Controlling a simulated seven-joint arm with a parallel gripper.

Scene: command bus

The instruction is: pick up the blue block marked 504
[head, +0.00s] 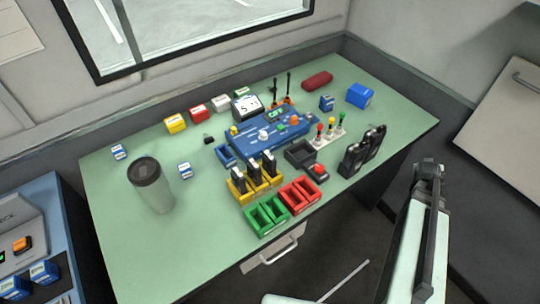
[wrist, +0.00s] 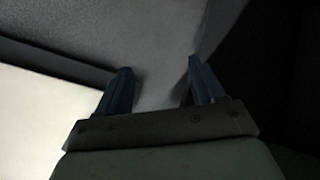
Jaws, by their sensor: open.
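Several small blue-and-white blocks show in the head view: one at the table's left edge (head: 119,152), one right of the grey tumbler (head: 185,170), and one near the back right (head: 327,103). Two more blue-and-white blocks (head: 44,272) (head: 11,288) sit on the unit at lower left. Their markings are too small to read, so I cannot tell which is 504. My gripper (wrist: 159,67) is open and empty in the wrist view, its two blue-grey fingers apart. No block shows there. In the head view my arm stands right of the table, away from the blocks.
On the green table (head: 115,240) stand a tumbler (head: 150,185), a blue console (head: 265,137), yellow, green and red bins (head: 268,215), dark radios (head: 360,152) and a larger blue box (head: 359,96). The table's front left is clear. A window is behind.

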